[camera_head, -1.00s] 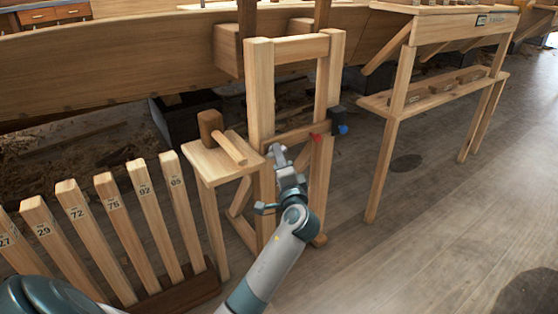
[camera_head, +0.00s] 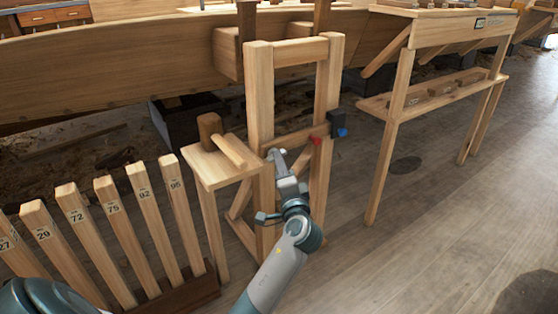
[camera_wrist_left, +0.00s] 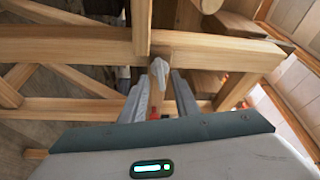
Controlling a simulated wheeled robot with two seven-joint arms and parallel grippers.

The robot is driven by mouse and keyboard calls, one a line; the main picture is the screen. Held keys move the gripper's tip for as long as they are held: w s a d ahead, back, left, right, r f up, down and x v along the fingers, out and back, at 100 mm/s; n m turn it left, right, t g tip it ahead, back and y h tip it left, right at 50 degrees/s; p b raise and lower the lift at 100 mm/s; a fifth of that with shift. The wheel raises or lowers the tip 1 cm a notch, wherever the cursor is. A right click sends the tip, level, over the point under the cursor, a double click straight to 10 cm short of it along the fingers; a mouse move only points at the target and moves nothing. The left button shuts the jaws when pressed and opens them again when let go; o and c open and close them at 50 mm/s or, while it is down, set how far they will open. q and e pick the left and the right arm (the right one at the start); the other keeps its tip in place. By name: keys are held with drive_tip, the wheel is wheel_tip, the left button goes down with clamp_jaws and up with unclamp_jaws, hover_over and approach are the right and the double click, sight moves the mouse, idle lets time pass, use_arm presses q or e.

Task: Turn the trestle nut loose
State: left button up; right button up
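The wooden trestle (camera_head: 260,95) stands upright against the hull, with two posts and crossbars. A small grey piece, which looks like the trestle nut (camera_wrist_left: 159,71), shows at the wooden beam in the left wrist view. My left gripper (camera_head: 276,155) reaches the front of the trestle's lower crossbar. In the left wrist view, the two fingers of my left gripper (camera_wrist_left: 162,84) stand apart, with the grey piece between or just beyond their tips. I cannot tell whether they touch it. The nut is not clear in the head view. My right gripper is out of view.
A small stand (camera_head: 215,167) with a mallet (camera_head: 226,146) is left of the trestle. Numbered wooden slats (camera_head: 113,215) stand at the left. A dark block (camera_head: 336,121) is on the right post. A wooden bench (camera_head: 392,110) stands right, with clear floor before it.

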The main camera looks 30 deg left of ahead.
use_arm(q)
drive_tip(key=p+v, duration=0.1)
drive_tip(key=v, duration=1.4)
drive_tip(key=shift+p, duration=0.4)
drive_tip(key=shift+f, duration=0.1)
